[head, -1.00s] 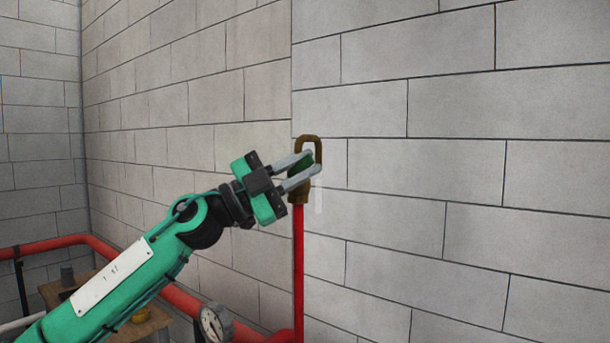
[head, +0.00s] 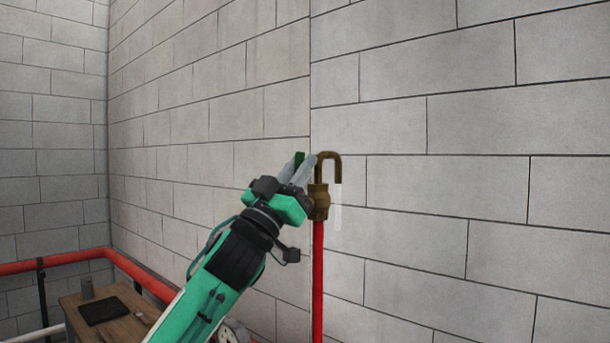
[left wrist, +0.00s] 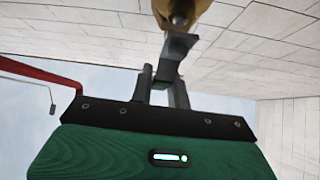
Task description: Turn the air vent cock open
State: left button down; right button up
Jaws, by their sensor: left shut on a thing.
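The air vent cock is a brass body (head: 319,203) with a hooked spout (head: 333,158), upright on top of a red pipe (head: 318,270). A faint pale vertical streak hangs below the spout's mouth. My right gripper is not in view.
A block wall (head: 440,180) stands close behind and right of the cock. Red piping (head: 60,262) runs along the lower left. A wooden table (head: 125,328) with a dark flat item and grey cup stands below. A gauge (head: 232,332) is partly hidden by my arm.

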pick_arm(q)
jog(key=shift+w+a+n+t+y, duration=0.1)
jog(key=shift+n+t+y, duration=0.3)
jog(key=shift+n+y, duration=0.15)
jog(key=shift+w+a+n+t+y, duration=0.1)
jog(key=shift+n+t+y, duration=0.35)
jog(key=shift+n, duration=0.2)
jog(key=shift+r, duration=0.1)
jog(key=c, duration=1.3)
grip_release()
jog(key=shift+a, duration=0.1)
jog(key=shift+c, duration=0.2)
jog(key=shift+s+f+b, duration=0.2)
jog(key=shift+f+b, duration=0.15)
jog(key=shift+b, duration=0.1)
jog(key=b+v, duration=0.6)
jog(key=v, duration=0.7)
jog(key=shift+a, duration=0.2)
